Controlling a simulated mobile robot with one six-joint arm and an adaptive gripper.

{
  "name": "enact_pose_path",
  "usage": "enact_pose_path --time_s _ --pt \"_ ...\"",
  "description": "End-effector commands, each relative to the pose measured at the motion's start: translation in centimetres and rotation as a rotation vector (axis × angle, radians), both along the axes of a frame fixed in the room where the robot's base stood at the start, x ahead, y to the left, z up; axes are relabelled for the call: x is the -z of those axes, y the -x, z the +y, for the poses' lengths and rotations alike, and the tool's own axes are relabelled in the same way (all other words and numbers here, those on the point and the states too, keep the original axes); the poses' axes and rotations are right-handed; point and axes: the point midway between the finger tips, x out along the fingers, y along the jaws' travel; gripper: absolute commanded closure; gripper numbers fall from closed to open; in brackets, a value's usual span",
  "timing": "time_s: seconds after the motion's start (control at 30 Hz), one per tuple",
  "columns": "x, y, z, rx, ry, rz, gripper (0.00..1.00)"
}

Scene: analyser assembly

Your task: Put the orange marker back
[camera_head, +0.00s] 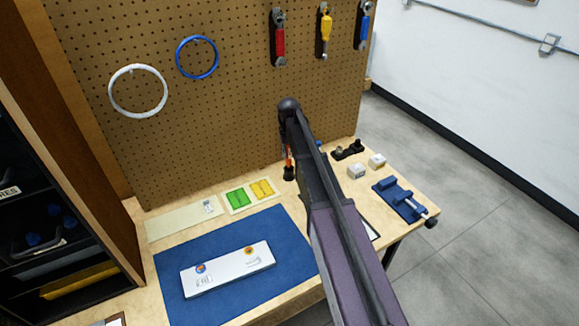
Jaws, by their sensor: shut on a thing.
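The orange marker (289,160) is a thin upright orange strip near the back edge of the workbench, in front of the pegboard. My gripper (286,148) points down below my arm's wrist and is shut on the marker; my arm hides much of it. A small black holder (289,174) stands on the bench directly under the marker. The marker's lower end meets the holder in the picture, but I cannot tell whether it is inside it or just above.
A blue mat (180,268) bears a white panel (228,268). Green (238,198) and yellow (262,189) pieces lie behind it. A blue fixture (399,197), white blocks (377,160) and a black stand (347,151) are at right. The pegboard (235,110) rises close behind my gripper.

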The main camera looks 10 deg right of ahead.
Motion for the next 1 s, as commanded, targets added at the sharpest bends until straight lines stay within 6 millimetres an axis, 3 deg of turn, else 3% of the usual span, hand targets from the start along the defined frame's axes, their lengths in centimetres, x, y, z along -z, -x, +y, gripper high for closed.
enact_pose_path --time_s 0.57,1.0 --pt "0.7 0.0 -0.1 0.001 0.0 0.0 1.0" --pt "3.9 0.0 -0.1 0.002 0.0 0.0 1.0"
